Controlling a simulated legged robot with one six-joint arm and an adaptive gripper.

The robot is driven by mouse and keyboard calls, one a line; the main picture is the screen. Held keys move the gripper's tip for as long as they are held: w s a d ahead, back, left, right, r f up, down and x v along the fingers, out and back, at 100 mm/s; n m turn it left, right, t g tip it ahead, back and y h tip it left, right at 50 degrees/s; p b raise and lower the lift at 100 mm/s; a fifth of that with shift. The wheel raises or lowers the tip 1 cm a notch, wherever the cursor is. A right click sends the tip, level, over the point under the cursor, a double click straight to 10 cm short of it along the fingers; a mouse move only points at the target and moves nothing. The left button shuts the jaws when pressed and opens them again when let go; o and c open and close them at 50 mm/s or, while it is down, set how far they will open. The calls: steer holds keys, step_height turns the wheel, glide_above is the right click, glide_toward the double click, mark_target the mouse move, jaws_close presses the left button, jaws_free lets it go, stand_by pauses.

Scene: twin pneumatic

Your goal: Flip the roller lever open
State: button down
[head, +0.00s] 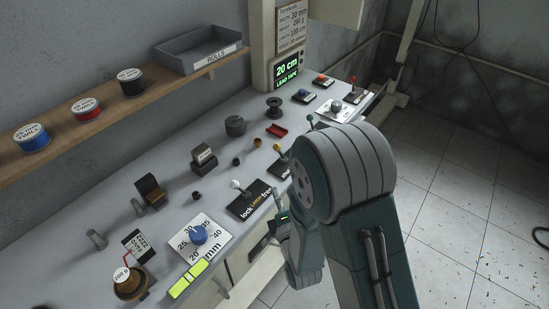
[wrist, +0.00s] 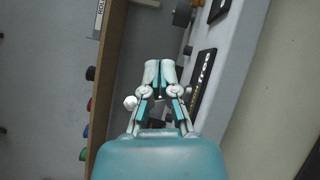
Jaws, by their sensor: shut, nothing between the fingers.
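My gripper (wrist: 158,68) shows in the wrist view with its pale fingertips together and nothing between them. In the head view my arm hides most of the gripper, near the bench's front edge. No lever carries a readable "roller" label. A white-knobbed lever (head: 236,185) stands by a black plate (head: 250,201) reading "lock" and "free". The plate also shows in the wrist view (wrist: 202,82), right of my fingers and apart from them. A white ball (wrist: 130,102) shows just left of my fingers; I cannot tell whether it touches them.
A yellow-knobbed lever (head: 277,148) and a green-knobbed lever (head: 311,118) stand farther along the bench. A blue dial (head: 199,235) sits at the near end. A wooden shelf (head: 105,116) along the wall holds spools and a grey tray (head: 198,58). The tiled floor at right has free room.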

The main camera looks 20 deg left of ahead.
mark_target(280, 151)
steer(key=x, duration=0.8)
steer(key=shift+w+d+r, duration=0.2)
steer(key=shift+w, duration=0.4)
steer(key=shift+w+d+r, duration=0.15)
steer(key=shift+w+d, duration=0.05)
steer(key=shift+w, duration=0.45)
steer(key=shift+w+d+r, duration=0.15)
steer(key=shift+w, duration=0.35)
